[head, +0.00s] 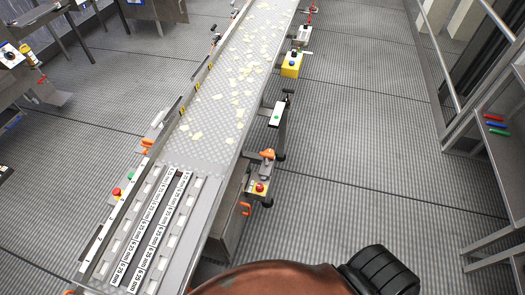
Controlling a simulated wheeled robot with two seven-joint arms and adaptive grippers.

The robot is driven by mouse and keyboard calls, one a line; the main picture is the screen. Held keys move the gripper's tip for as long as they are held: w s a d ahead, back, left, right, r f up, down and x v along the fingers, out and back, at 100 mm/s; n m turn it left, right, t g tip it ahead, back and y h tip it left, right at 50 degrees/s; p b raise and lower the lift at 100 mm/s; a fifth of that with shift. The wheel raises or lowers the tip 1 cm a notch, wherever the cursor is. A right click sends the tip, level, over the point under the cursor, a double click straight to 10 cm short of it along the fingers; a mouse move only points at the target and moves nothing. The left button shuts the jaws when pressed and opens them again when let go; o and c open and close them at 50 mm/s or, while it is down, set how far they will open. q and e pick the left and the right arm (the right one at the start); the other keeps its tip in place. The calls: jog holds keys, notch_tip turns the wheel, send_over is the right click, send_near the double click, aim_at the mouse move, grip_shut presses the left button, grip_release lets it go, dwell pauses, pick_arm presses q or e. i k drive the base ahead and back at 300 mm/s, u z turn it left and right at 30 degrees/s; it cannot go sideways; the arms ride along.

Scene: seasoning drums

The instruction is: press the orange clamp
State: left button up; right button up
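Several small orange parts show along the conveyor in the head view, and I cannot tell which is the task's clamp. An orange loop-shaped handle (244,209) is lower on that side. Another orange piece (147,145) is on the left rail. Part of an orange piece (69,292) shows at the bottom left edge. Neither of my grippers is in view, and nothing is seen touching these parts.
The conveyor (205,150) carries scattered pale chips and runs away from me. A red-button box (259,189) and a yellow box (291,64) stick out on its right. A brown rounded surface with a black ridged part (381,272) fills the bottom.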

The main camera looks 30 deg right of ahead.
aim_at(265, 155)
jog(key=u, duration=2.3)
jog(key=k, duration=1.25)
jog(key=z, duration=2.15)
jog(key=i, duration=0.5)
jog(key=z, duration=0.05)
